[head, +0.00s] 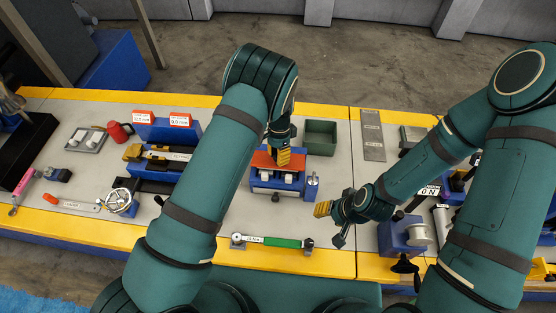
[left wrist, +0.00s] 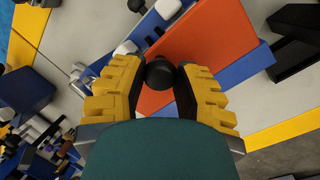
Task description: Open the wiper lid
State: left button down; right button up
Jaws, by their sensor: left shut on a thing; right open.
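The wiper is a blue box (head: 277,194) with white rollers on its front, near the middle of the bench. Its orange-red lid (head: 262,160) shows beside my left gripper. In the left wrist view the lid (left wrist: 212,42) is a flat orange plate, with a round black knob (left wrist: 160,73) near its edge. My left gripper (head: 283,157) is over the lid, its yellow fingers (left wrist: 158,84) shut on the knob from both sides. My right gripper (head: 330,222) is open and empty, to the right of the box and above the bench.
A green-handled tool (head: 268,242) lies in front. A blue stand with a white spool (head: 402,234) is near my right gripper. A blue holder with labels (head: 166,130) is at the left.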

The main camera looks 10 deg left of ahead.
pick_arm(q)
jog(key=shift+w+r+g+b, duration=0.35)
jog(key=shift+w+g+b, duration=0.2)
jog(key=shift+g+b, duration=0.45)
jog(key=shift+w+r+g+b, duration=0.3)
jog(key=shift+w+g+b, duration=0.2)
jog(key=shift+g+b, duration=0.45)
jog(key=shift+w+r+g+b, duration=0.2)
jog(key=shift+r+g+b, duration=0.1)
jog(key=shift+b, duration=0.4)
jog(key=c, duration=0.6)
grip_release()
jog(key=v, duration=0.7)
jog(key=shift+w+r, duration=0.15)
jog(key=shift+r, duration=0.05)
